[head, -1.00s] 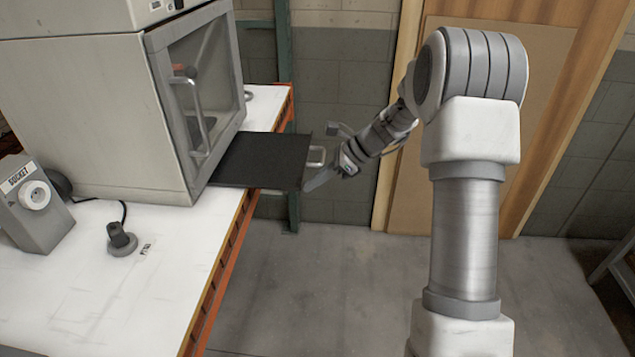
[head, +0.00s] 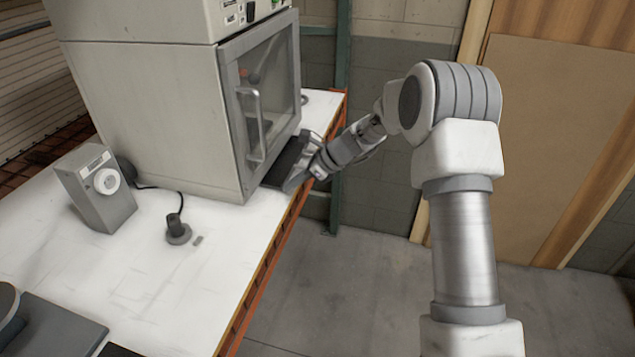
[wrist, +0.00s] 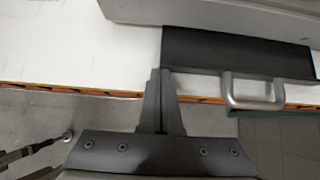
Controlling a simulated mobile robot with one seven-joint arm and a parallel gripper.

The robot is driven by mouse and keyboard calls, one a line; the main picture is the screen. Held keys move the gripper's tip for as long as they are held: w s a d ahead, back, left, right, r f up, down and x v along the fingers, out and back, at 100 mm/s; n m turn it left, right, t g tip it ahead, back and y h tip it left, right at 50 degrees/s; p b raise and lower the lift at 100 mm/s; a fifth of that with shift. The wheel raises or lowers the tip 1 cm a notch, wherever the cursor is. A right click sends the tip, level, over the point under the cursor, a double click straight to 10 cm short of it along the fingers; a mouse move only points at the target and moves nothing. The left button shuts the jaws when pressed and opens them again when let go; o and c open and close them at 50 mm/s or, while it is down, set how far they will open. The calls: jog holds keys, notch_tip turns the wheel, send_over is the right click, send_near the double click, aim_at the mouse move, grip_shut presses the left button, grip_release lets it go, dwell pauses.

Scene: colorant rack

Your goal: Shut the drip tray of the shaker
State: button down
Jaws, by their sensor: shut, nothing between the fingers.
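The drip tray (head: 283,162) is a flat black plate sticking out a short way from under the door of the shaker (head: 160,100), a big grey-white cabinet with a glass door. In the wrist view the black tray (wrist: 225,52) shows with its silver handle (wrist: 252,92) on the front edge. My gripper (head: 292,182) is at the tray's front edge; in the wrist view its fingers (wrist: 163,75) are shut, empty, and at the tray's left front corner, left of the handle. I cannot tell whether the fingertips touch the tray.
The shaker stands on a white bench (head: 140,270) with an orange front edge. A grey socket box (head: 95,190) and a dark plug on a round base (head: 178,232) stand left of the shaker. The floor (head: 340,290) in front of the bench is clear.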

jog(key=shift+w+a, duration=0.2)
jog(key=shift+a, duration=0.4)
jog(key=shift+w+a, duration=0.15)
jog(key=shift+a, duration=0.45)
jog(key=shift+d, duration=0.15)
